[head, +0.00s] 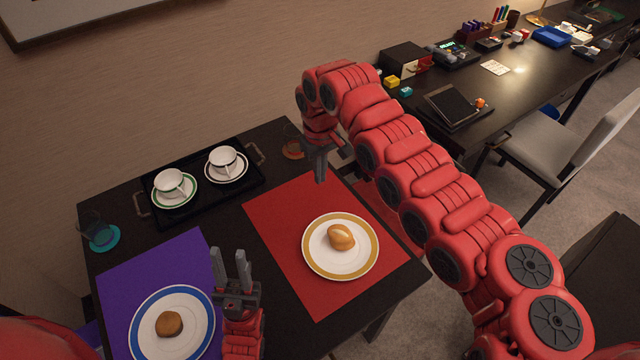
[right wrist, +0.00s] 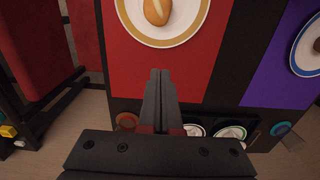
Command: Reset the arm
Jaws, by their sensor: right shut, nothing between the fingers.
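My red right arm (head: 420,180) reaches in from the lower right and bends down at its far end. Its gripper (head: 320,178) hangs above the far edge of the red mat (head: 275,207), empty and shut. In the right wrist view the fingers (right wrist: 158,75) are together and point toward the red mat (right wrist: 205,62). My left gripper (head: 230,256) is low in the head view, over the dark table near the purple mat (head: 150,262). Its two fingers stand apart with nothing between them. Most of the left arm is out of view.
A gold-rimmed plate (head: 318,268) with a bread roll (head: 341,237) lies on the red mat. A blue-rimmed plate (head: 145,338) holds a round brown patty (head: 169,323). A black tray (head: 202,196) carries two cups on saucers. A glass (head: 92,223) stands at the left.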

